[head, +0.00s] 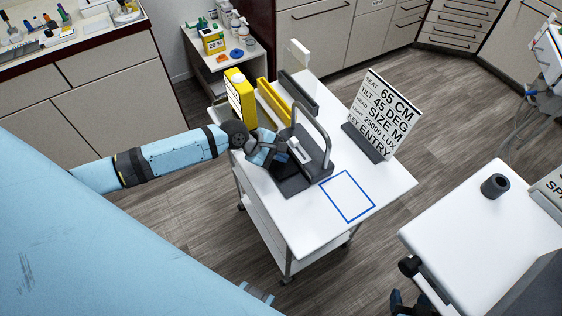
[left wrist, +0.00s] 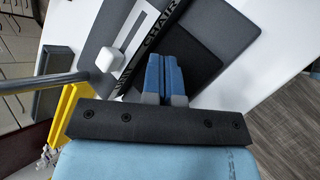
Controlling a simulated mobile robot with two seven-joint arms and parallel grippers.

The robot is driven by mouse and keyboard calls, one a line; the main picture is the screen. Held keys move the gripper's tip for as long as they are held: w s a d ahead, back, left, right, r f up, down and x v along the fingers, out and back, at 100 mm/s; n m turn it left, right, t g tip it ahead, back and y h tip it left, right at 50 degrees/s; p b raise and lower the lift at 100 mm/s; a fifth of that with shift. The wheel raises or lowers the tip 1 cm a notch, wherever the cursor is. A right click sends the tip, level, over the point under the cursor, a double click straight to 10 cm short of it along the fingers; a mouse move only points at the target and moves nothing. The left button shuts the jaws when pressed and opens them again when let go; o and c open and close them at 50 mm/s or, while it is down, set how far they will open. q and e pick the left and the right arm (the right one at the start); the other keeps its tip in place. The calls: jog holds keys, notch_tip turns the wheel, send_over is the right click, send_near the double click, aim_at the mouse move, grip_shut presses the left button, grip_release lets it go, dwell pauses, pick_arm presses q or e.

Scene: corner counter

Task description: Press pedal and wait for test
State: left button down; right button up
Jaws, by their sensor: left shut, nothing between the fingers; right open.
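The foot pedal unit (head: 292,183) is a dark grey base with a black pad and a silver hoop, standing on the white cart. In the left wrist view, its black pad (left wrist: 205,58) lies beside a strip reading CHAIR (left wrist: 150,38) and a small white block (left wrist: 107,59). My left gripper (head: 270,157) is at the left side of the unit, near the hoop. Its blue fingers (left wrist: 164,75) are shut with nothing between them and overlap the pad in the wrist view; I cannot tell whether they touch it.
The white cart (head: 395,190) also carries a yellow box (head: 239,97), yellow and dark rails, a blue square outline (head: 347,196) and a sign (head: 387,112) reading 65 CM, 45 DEG, SIZE M. Another white table (head: 465,225) stands at right. The cart's front right is clear.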

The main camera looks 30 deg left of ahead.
aim_at(280, 164)
pick_arm(q)
jog(key=shift+f, duration=0.1)
jog(key=shift+f, duration=0.3)
jog(key=shift+f, duration=0.45)
dwell(1.0)
jog(key=shift+r+p, duration=0.15)
jog(key=shift+p, duration=0.3)
jog(key=shift+r+p, duration=0.7)
jog(key=shift+p, duration=0.25)
notch_tip(280, 164, up, 5)
jog(key=p, duration=0.6)
